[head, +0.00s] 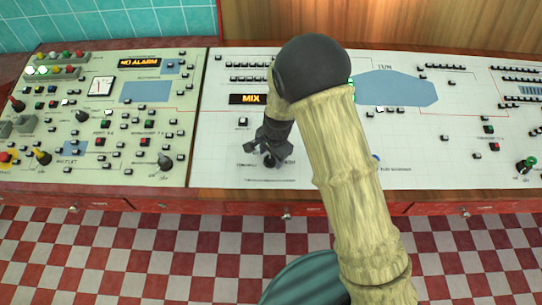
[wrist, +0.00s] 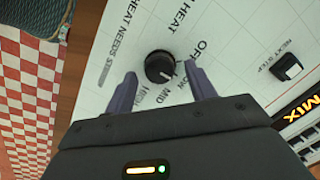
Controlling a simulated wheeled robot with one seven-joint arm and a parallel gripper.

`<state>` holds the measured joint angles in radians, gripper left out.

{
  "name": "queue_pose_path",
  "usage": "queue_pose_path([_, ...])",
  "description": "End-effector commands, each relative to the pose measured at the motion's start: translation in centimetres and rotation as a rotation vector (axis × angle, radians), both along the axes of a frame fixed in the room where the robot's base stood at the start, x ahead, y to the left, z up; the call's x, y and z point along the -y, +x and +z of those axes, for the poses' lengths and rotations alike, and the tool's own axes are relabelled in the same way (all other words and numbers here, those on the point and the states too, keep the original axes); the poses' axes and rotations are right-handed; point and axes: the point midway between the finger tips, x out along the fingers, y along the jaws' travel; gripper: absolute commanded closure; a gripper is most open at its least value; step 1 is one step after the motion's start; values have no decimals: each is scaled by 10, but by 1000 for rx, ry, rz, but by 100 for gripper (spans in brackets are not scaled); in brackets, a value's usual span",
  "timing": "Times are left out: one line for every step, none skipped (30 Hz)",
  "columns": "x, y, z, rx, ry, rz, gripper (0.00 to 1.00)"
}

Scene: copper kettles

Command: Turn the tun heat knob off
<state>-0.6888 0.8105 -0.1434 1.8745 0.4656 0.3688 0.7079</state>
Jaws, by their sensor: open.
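The heat knob (wrist: 159,66) is a round black dial on the white panel, with OFF, LOW, MID and HIGH printed around it. A pale mark on it seems to point toward the LOW and MID side; the exact setting is hard to read. My gripper (wrist: 161,72) is open, with one finger on each side of the knob and a visible gap to it. In the head view my gripper (head: 272,150) is over the lower left of the white panel, and the knob is mostly hidden by it.
A lit MIX display (head: 247,99) and a small switch (wrist: 287,67) are close by. A cream panel (head: 150,120) with buttons and knobs stands to the left. The white panel (head: 460,165) has other buttons, and a green-marked knob (head: 525,166) at the far right.

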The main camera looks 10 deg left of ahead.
Motion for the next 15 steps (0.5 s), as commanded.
queue_pose_path([0,0,-5,-2,-1,-1,45])
queue_pose_path([-1,0,-7,-1,0,0,45])
queue_pose_path([-1,0,-9,-1,1,0,45])
queue_pose_path([-1,0,-9,-1,1,0,45])
queue_pose_path([-2,0,-10,0,1,0,45])
queue_pose_path([-2,1,-10,0,1,0,45])
queue_pose_path([-2,1,-10,1,1,0,45])
queue_pose_path([-2,1,-10,1,1,0,45])
queue_pose_path([-2,1,-10,1,1,0,45])
queue_pose_path([-2,1,-10,1,1,0,45])
queue_pose_path([-2,1,-10,1,1,0,45])
queue_pose_path([-2,1,-10,1,1,0,47])
queue_pose_path([-2,1,-10,1,1,0,53])
queue_pose_path([-2,1,-10,1,1,0,58])
queue_pose_path([-2,1,-10,1,1,0,66])
